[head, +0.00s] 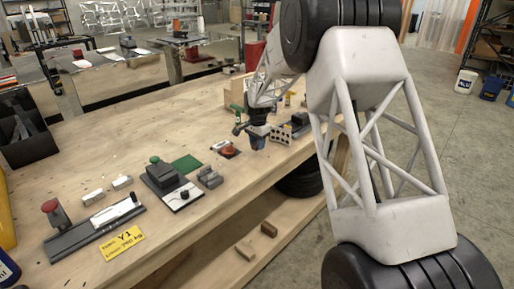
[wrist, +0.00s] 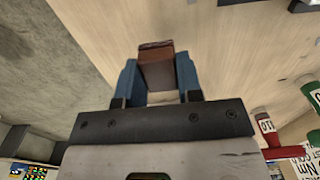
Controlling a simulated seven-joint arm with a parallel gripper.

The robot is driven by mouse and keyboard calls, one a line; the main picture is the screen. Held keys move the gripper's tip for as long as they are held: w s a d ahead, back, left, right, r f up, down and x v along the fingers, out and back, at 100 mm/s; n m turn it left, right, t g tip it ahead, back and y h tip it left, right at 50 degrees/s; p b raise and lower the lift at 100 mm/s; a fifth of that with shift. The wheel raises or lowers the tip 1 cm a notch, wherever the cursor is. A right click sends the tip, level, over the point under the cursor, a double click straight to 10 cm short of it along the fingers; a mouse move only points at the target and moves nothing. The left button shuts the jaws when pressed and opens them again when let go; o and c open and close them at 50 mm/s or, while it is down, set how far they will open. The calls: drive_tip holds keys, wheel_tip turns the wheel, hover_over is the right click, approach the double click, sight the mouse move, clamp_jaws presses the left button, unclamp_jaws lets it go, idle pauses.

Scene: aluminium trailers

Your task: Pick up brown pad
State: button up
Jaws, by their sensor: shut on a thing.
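The brown pad (wrist: 156,66) is a small block with a dark reddish-brown end, seen in the wrist view between my two blue fingers. My gripper (wrist: 158,76) is shut on it, with one finger on each side, and the pad's end shows at the fingertips. In the head view my gripper (head: 257,139) points down at the right-hand edge of the wooden workbench (head: 115,110). The pad cannot be made out there. How far it is from the bench top cannot be told.
A grey block with holes (head: 281,136) and an orange-red round part (head: 228,150) are close to my gripper. A green plate (head: 186,164) and clamp fixtures lie further left. Two wooden blocks lie on the lower shelf (head: 283,212). Floor is open to the right.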

drive_tip(key=s+d+r, duration=0.1)
drive_tip(key=s+d, duration=0.1)
drive_tip(key=s, duration=1.3)
drive_tip(key=shift+d, duration=0.3)
drive_tip(key=o, duration=0.4)
drive_tip(key=c, duration=0.3)
drive_tip(key=w+a+r, duration=0.1)
drive_tip(key=w+a, duration=0.5)
drive_tip(key=a, duration=0.1)
drive_tip(key=w+a+r, duration=0.2)
drive_tip(key=w+a, duration=0.4)
drive_tip(key=a, duration=0.1)
drive_tip(key=w+a+r, duration=0.2)
drive_tip(key=w+a, duration=0.5)
drive_tip(key=shift+r, duration=0.1)
drive_tip(key=shift+c, duration=0.2)
